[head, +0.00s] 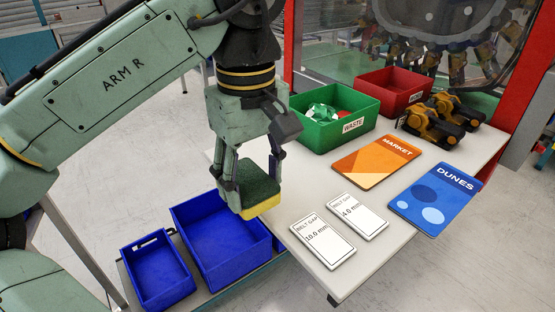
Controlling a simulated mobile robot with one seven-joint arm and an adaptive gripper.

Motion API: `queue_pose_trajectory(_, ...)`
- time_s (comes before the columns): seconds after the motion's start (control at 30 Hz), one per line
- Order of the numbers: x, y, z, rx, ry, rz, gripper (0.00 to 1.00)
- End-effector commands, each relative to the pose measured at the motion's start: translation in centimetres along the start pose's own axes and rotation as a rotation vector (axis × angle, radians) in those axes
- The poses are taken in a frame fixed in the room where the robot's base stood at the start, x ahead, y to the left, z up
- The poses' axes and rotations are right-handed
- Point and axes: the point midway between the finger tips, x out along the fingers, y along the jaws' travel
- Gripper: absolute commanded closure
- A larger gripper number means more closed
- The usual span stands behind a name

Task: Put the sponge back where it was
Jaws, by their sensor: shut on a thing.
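The sponge (260,190) has a dark green top and a yellow lower part. My gripper (253,172) is shut on the sponge, with one finger on its left side and the other on its right.
A green bin (310,136) marked WASTE and a red bin (385,83) stand at the back. An orange MARKET panel (377,160), a blue DUNES panel (435,200), two belt gap cards (322,238) and yellow-black devices (432,128) lie on the table. A smaller blue bin (157,272) is lower left.

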Motion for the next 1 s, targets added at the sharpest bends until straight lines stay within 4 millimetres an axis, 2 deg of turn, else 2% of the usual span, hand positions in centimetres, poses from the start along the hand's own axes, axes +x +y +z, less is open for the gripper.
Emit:
queue_pose_trajectory(0.03,-0.1,1.3,-0.7,0.005,-0.004,0.0,0.69)
queue_pose_trajectory(0.2,0.3,5.1,-3.3,0.003,-0.004,0.001,0.69)
queue_pose_trajectory(0.4,0.8,8.2,-5.5,0.0,-0.002,-0.001,0.69)
queue_pose_trajectory(0.7,1.0,10.2,-6.9,0.0,-0.001,0.0,0.69)
queue_pose_trajectory(0.9,4.2,10.0,-6.9,-0.002,0.001,-0.002,0.69)
queue_pose_trajectory(1.0,4.7,10.0,-6.9,-0.001,0.001,0.0,0.69)
